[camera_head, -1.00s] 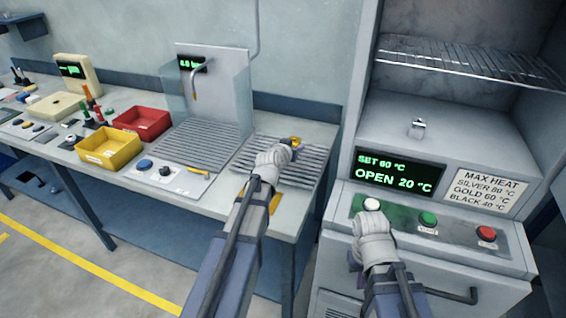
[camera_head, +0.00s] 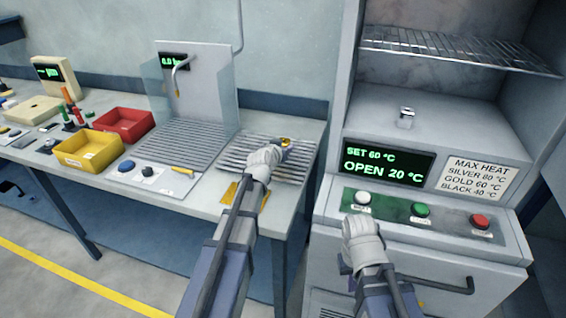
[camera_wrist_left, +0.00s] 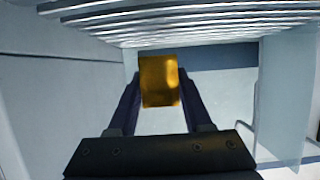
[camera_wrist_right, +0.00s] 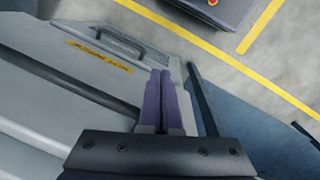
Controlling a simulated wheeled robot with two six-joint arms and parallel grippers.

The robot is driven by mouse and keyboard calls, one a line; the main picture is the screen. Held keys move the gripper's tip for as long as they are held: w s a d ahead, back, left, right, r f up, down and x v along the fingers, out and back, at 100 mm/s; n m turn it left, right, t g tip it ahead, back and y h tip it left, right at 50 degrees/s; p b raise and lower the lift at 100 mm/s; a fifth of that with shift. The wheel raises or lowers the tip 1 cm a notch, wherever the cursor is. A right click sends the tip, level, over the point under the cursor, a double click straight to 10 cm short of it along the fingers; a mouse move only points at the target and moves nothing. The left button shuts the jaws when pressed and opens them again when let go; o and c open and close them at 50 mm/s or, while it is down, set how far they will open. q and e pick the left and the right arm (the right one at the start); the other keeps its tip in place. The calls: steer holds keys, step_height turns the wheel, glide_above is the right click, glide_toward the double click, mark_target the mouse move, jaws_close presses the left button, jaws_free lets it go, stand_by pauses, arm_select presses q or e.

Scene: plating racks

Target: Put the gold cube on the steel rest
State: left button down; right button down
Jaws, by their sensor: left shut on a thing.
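The gold cube (camera_wrist_left: 159,81) is held between the fingers of my left gripper (camera_wrist_left: 158,95), which is shut on it. In the head view the gold cube (camera_head: 287,141) shows at the tip of my left gripper (camera_head: 284,146), over the right back part of the slatted steel rest (camera_head: 250,170). The slats also show at the top of the left wrist view. Whether the cube touches them I cannot tell. My right gripper (camera_wrist_right: 160,98) is shut and empty, its fingers together, in front of the oven cabinet.
The open oven (camera_head: 455,130) stands right of the bench, with a small silver cube (camera_head: 406,117) inside and a wire shelf (camera_head: 460,48) above. Its panel has white, green and red buttons. Yellow (camera_head: 88,151) and red (camera_head: 124,124) bins stand left of the ribbed sink.

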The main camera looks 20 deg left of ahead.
arm_select(q)
step_height(320, 180, down, 4)
steer(key=b, duration=0.3)
steer(key=shift+r+b, duration=0.2)
steer(key=shift+b, duration=0.1)
steer(key=shift+f, duration=0.2)
steer(key=shift+c, duration=1.6)
jaws_free()
steer(key=shift+r, duration=0.1)
